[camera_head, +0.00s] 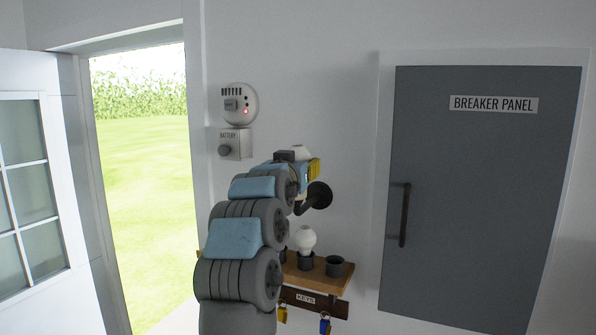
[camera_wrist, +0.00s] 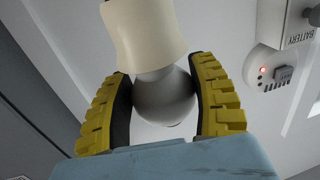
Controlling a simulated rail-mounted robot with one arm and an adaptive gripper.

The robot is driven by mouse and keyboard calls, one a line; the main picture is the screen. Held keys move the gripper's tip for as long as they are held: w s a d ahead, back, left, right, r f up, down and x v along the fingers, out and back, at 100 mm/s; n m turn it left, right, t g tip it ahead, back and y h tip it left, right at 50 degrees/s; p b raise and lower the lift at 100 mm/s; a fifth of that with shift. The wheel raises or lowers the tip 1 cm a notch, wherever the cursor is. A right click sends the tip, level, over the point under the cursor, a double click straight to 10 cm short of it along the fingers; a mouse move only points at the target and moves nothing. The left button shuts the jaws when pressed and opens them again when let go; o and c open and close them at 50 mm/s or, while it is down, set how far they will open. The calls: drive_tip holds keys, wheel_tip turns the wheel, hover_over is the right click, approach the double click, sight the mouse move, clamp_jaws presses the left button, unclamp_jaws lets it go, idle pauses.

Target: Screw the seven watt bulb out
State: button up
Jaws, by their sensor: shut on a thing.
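My gripper (camera_head: 314,168) is up at the wall, beside a dark wall lamp fixture (camera_head: 319,194). In the wrist view my gripper's two yellow fingers (camera_wrist: 165,82) are shut on the round globe of a pale bulb (camera_wrist: 166,98), one on each side. A cream, flared part (camera_wrist: 143,34) sits against the bulb at the top of the wrist view; I cannot tell whether they are joined. A small white part (camera_head: 300,153) shows above my gripper in the head view. No wattage mark is readable.
A wooden shelf (camera_head: 318,281) below has dark holders; one carries another white bulb (camera_head: 306,241), and the right holder (camera_head: 339,266) looks empty. Keys hang under it. A round alarm (camera_head: 239,104) and battery box (camera_head: 235,144) are left. A grey breaker panel (camera_head: 480,200) is right.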

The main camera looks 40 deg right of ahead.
drive_tip(key=shift+f+n+t+y+b, duration=0.15)
drive_tip(key=shift+n+t+y+b, duration=0.7)
drive_tip(key=shift+b, duration=0.8)
drive_tip(key=shift+t, duration=0.25)
drive_tip(key=shift+n+t+y+b, duration=0.85)
drive_tip(key=shift+y+b, duration=0.2)
drive_tip(key=shift+b, duration=0.95)
drive_tip(key=shift+s+n+t+y+b, duration=0.1)
drive_tip(key=shift+n+t+y+b, duration=0.35)
drive_tip(key=shift+b, duration=0.35)
drive_tip(key=shift+n+y+b, duration=0.35)
drive_tip(key=shift+y+b, duration=0.2)
drive_tip(key=shift+b, duration=0.15)
drive_tip(key=shift+d+n+t+y+b, duration=0.1)
drive_tip(key=shift+n+t+y+b, duration=0.6)
drive_tip(key=shift+y+b, duration=0.3)
drive_tip(key=shift+y, duration=0.3)
drive_tip(key=shift+n+t+y+p, duration=0.4)
drive_tip(key=shift+n+y, duration=0.3)
